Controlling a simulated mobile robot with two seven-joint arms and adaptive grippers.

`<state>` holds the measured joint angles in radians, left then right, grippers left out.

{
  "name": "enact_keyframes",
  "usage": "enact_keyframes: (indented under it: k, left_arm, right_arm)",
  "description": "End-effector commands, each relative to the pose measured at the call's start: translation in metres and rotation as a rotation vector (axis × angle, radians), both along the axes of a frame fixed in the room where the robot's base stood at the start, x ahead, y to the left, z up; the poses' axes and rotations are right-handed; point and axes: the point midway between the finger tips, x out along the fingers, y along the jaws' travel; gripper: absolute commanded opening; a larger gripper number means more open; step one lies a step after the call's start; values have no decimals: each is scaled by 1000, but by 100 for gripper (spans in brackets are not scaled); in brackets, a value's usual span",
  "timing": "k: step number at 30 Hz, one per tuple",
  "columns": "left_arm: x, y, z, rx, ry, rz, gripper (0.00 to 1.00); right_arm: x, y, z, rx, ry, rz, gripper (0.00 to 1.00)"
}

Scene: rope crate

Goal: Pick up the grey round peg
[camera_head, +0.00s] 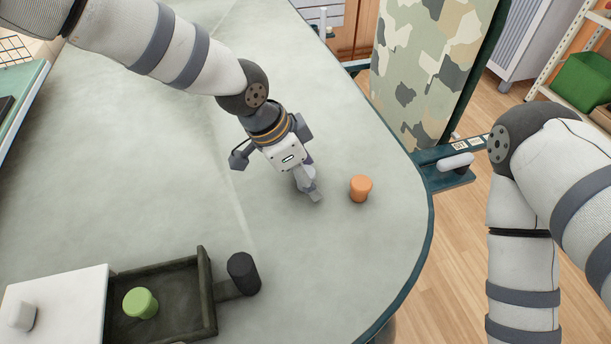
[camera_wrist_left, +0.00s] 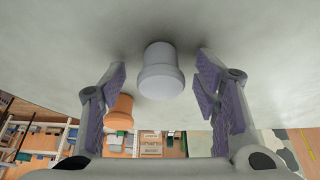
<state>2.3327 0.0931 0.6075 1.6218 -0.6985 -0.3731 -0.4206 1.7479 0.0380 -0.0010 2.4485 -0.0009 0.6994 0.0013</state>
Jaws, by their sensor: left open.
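The grey round peg (camera_wrist_left: 160,72) stands on the table, a short cylinder with a wider rim, seen in the left wrist view. It lies centrally between the two spread fingers of my left gripper (camera_wrist_left: 163,95), apart from both. In the head view my left gripper (camera_head: 306,190) points down close over the table. There I cannot clearly tell the grey peg from the grey fingers. My left gripper is open and holds nothing. My right arm shows at the right of the head view, but its gripper is out of view.
An orange peg (camera_head: 360,188) stands just right of my left gripper; it also shows in the left wrist view (camera_wrist_left: 119,110). A dark tray (camera_head: 205,290) at lower left holds a green peg (camera_head: 140,303), beside a white lid (camera_head: 60,305). The table's curved edge is at right.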

Motion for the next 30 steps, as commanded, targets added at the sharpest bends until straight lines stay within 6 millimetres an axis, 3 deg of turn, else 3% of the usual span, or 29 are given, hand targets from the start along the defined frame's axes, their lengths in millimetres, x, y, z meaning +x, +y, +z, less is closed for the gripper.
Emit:
enact_keyframes:
  k: [5,11,23,27,30]
  left_arm:
    - [1,0,1,0,-2,0,56]
    - [1,0,1,0,-2,1,12]
    - [1,0,8,-1,-3,1,12]
    - [2,0,35,-3,-7,1,12]
    - [-20,0,66,2,-16,-3,12]
  right_arm:
    - [0,0,0,0,-1,0,54]
    - [0,0,0,0,-1,0,54]
    - [1,0,1,0,-4,0,54]
    - [4,0,4,0,-12,0,54]
    - [14,0,15,0,-50,0,54]
